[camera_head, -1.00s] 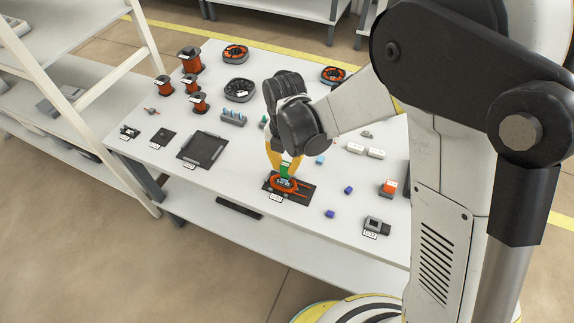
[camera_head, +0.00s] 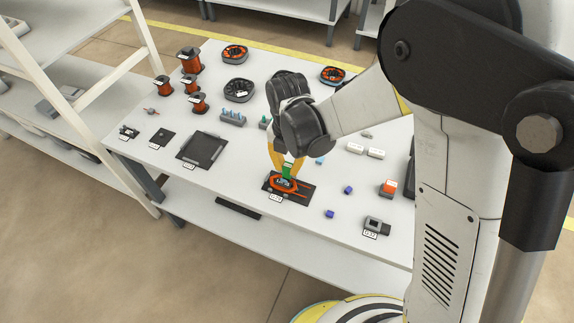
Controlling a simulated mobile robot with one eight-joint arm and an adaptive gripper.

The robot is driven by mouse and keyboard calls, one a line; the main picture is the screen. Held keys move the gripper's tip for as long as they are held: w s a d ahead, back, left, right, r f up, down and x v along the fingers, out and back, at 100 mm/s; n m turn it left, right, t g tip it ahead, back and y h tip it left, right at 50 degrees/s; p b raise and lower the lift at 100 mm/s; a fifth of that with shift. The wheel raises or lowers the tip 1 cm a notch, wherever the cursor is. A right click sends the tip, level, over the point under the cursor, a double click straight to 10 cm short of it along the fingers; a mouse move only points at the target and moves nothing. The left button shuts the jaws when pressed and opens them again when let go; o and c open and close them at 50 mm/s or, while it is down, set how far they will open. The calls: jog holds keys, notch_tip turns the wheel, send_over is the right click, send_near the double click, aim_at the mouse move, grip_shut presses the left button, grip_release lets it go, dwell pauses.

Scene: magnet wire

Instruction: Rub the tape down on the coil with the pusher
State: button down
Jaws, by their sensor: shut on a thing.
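The coil (camera_head: 300,189) is an orange loop lying on a small black mat (camera_head: 308,195) at the front middle of the white table. My gripper (camera_head: 287,165) points down over the coil, its yellow fingers shut on the green pusher (camera_head: 287,171). The pusher's lower end is at or just above the left part of the coil. I cannot tell whether it touches. The tape is too small to make out for certain; a pale patch shows at the coil's left part under the pusher.
A black tray (camera_head: 202,150) lies to the left. Wire spools (camera_head: 190,60) and round reels (camera_head: 238,90) stand at the back left. Small blue blocks (camera_head: 330,214) and a grey device (camera_head: 376,226) lie to the right. The table's front edge is close to the mat.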

jog(key=shift+w+a, duration=0.15)
jog(key=shift+a, duration=0.25)
dwell(1.9)
jog(key=shift+r+p, duration=1.95)
jog(key=shift+r, duration=1.1)
jog(key=shift+d, duration=0.1)
